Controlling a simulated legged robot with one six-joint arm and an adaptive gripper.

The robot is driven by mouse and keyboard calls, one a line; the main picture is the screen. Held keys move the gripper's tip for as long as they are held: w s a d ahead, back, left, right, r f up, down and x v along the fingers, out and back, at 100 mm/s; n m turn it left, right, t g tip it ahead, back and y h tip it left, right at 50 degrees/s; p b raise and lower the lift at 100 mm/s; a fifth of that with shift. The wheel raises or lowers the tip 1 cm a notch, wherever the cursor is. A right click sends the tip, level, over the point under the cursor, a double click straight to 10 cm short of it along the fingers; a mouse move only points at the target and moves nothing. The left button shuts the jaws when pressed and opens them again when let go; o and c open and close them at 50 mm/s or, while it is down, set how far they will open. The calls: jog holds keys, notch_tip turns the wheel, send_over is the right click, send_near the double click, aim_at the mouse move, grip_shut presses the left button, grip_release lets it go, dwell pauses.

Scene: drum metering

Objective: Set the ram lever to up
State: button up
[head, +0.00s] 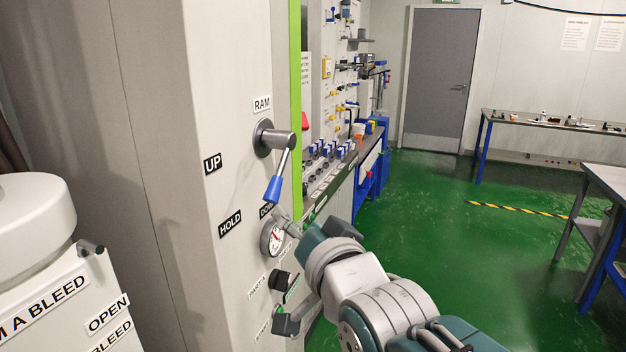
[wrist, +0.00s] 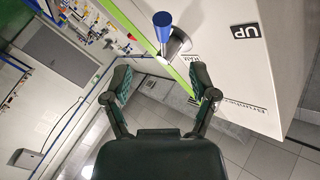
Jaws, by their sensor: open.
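The ram lever has a grey round hub (head: 273,138) under the RAM label on the pale panel. Its arm hangs down and slightly left, ending in a blue handle (head: 274,190) just above the partly hidden DOWN label (head: 266,211). The UP label (head: 212,163) is to the left of the hub, and the HOLD label (head: 230,222) is lower left. In the wrist view my gripper (wrist: 163,86) is open and empty. The blue handle (wrist: 163,20) shows beyond the fingertips, roughly centred between them and apart from them.
A round gauge (head: 272,238) and a black knob (head: 279,282) sit on the panel below the lever, close to my arm. A white machine (head: 35,225) stands at the left. A bench (head: 340,165) runs behind the panel. Green floor (head: 470,240) at the right is open.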

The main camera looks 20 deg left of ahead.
aim_at(278, 193)
jog(key=x, duration=1.1)
jog(key=shift+r, duration=0.35)
grip_shut()
